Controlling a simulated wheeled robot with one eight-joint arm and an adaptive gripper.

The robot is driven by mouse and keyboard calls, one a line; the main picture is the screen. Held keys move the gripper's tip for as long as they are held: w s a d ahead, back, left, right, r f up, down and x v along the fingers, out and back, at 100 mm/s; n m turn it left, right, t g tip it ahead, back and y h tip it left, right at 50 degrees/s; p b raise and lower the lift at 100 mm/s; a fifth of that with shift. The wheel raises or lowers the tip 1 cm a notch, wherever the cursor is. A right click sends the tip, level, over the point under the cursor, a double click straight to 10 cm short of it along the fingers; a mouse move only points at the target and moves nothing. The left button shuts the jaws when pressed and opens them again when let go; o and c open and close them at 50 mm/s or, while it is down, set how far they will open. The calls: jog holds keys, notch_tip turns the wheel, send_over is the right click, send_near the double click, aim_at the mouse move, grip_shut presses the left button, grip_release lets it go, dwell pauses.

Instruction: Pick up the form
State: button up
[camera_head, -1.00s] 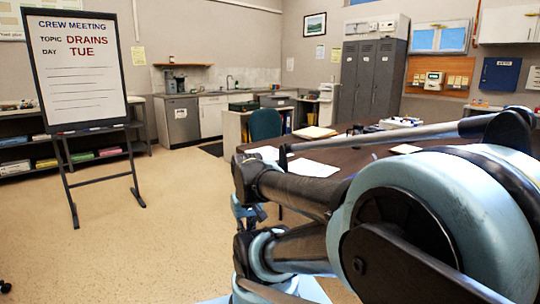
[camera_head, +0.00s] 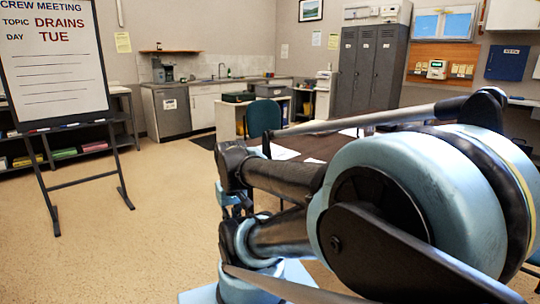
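White paper sheets lie on the dark brown table (camera_head: 312,148). One white sheet (camera_head: 284,153) shows just above my arm, and a sliver of another white sheet (camera_head: 352,132) shows farther back. I cannot tell which of them, if either, is the form. My folded light-blue and black arm fills the lower right and hides most of the tabletop. I cannot make out my gripper's fingertips.
A whiteboard on a stand (camera_head: 55,70) is at the left. A dark green chair (camera_head: 263,117) stands at the table's far side. Grey lockers (camera_head: 368,68) and a kitchen counter (camera_head: 208,104) line the back. The floor (camera_head: 130,235) at left is clear.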

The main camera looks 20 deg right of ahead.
jog(key=w+d+r+n+h, duration=0.1)
jog(key=w+d+r+h, duration=0.25)
jog(key=w, duration=0.55)
jog(key=w+d+r+h, duration=0.2)
jog(key=w+d, duration=0.3)
jog(key=w, duration=0.5)
jog(key=w+d+r+n+h, duration=0.1)
jog(key=w+d+r+h, duration=0.25)
jog(key=w, duration=0.55)
jog(key=w+a+f+t+h, duration=0.1)
jog(key=w+f+h, duration=0.35)
jog(key=w, duration=0.65)
jog(key=w+a+f+t+h, duration=0.1)
jog(key=w+f+h, duration=0.4)
jog(key=w, duration=0.5)
jog(key=w+d, duration=0.2)
jog(key=d, duration=0.6)
jog(key=w+d+f+y, duration=0.1)
jog(key=w+d, duration=0.2)
jog(key=d, duration=0.6)
jog(key=shift+f+n, duration=0.15)
jog(key=shift+n, duration=0.15)
grip_shut()
